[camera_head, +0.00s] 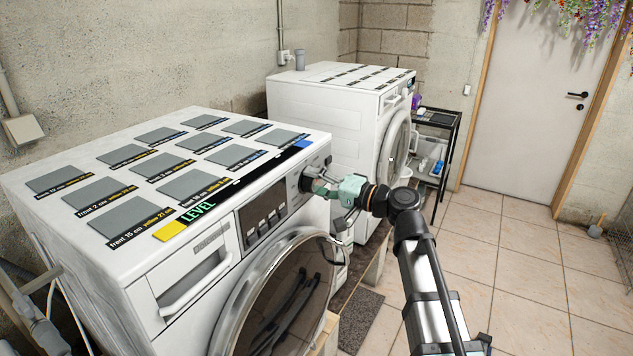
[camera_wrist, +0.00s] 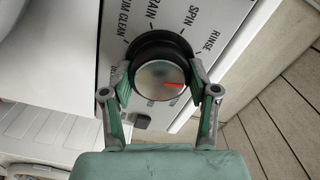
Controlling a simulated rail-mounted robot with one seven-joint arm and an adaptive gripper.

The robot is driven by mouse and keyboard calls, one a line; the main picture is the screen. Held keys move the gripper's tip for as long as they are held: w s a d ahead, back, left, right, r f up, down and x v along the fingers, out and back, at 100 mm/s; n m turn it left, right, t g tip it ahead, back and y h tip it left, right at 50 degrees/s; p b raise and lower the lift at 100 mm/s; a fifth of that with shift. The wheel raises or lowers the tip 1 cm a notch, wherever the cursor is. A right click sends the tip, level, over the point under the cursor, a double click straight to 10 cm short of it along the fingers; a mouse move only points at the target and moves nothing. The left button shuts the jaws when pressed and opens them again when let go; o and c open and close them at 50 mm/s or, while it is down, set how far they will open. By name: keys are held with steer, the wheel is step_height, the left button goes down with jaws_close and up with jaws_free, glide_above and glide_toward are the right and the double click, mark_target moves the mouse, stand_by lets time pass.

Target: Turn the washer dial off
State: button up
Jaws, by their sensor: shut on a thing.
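The washer dial (camera_wrist: 158,80) is a round silver-faced knob with a black rim and a red pointer mark. In the head view my gripper (camera_head: 328,188) reaches the right end of the front panel of the near washer (camera_head: 140,268), and the dial is mostly hidden behind the fingers.
The near washer's round glass door (camera_head: 290,300) is below the panel. A second white machine (camera_head: 320,105) stands behind it. A black shelf rack (camera_head: 440,140) stands near the door (camera_head: 525,100). Tiled floor to the right is open.

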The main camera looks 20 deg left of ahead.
steer(key=shift+m, duration=1.2)
steer(key=o, duration=1.2)
steer(key=shift+c, duration=0.2)
steer(key=shift+d, duration=0.1)
steer(key=v, duration=1.1)
steer(key=shift+d, duration=0.35)
steer(key=shift+s, duration=0.1)
